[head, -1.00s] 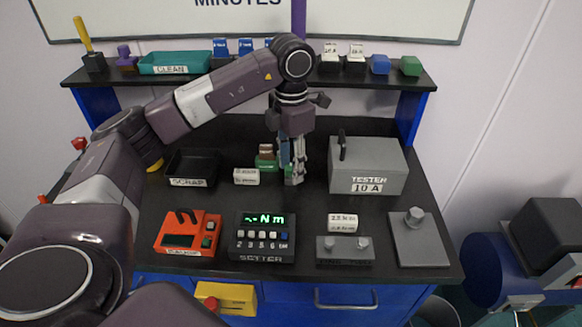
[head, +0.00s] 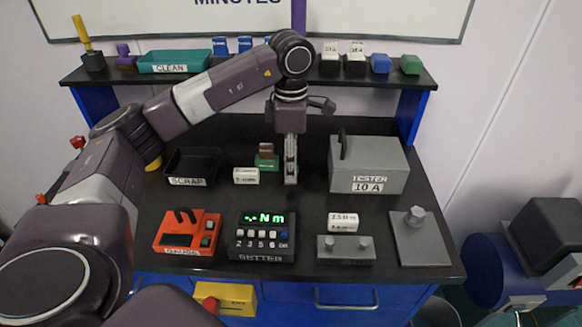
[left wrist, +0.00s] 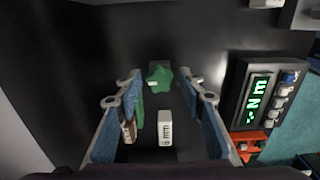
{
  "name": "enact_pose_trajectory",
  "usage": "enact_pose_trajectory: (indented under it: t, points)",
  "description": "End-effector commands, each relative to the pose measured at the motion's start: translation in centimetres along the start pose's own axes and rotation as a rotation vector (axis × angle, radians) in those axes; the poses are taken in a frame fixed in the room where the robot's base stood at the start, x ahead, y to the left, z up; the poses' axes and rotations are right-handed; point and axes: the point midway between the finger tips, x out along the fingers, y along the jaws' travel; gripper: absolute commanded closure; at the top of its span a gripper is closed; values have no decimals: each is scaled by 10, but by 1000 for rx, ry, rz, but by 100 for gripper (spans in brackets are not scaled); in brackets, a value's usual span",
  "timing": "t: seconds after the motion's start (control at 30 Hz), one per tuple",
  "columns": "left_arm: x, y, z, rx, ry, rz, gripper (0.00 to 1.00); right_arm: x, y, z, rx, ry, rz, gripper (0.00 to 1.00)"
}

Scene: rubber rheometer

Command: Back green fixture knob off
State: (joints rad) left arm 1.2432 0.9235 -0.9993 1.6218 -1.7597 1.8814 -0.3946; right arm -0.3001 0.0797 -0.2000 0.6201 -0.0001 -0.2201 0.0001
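In the left wrist view the fixture (left wrist: 138,108) is partly hidden by one finger. A green star-shaped knob (left wrist: 160,77) shows there beyond the gap between the fingertips; whether it is joined to the fixture is not clear. My left gripper (head: 291,180) points down just right of the fixture, and its fingers overlap edge-on in the head view. In the left wrist view the gripper (left wrist: 164,84) is open with blue pads apart, holding nothing. My right gripper is out of view.
A white labelled block (head: 246,176) lies close in front of the fixture. A black scrap tray (head: 193,182) is to the left, the grey tester (head: 369,164) to the right. The setter (head: 262,238) stands in front. The bench between gripper and tester is clear.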

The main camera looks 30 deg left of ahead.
Motion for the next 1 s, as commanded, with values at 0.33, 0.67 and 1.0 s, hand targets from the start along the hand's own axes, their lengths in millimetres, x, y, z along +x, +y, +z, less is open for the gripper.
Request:
enact_pose_trajectory:
  t: [0.33,0.67,1.0]
  points:
    - [0,0,0,269,0,0,64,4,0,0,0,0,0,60]
    - [1,0,0,583,0,-1,64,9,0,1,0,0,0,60]
    - [1,0,0,796,0,0,64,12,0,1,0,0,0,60]
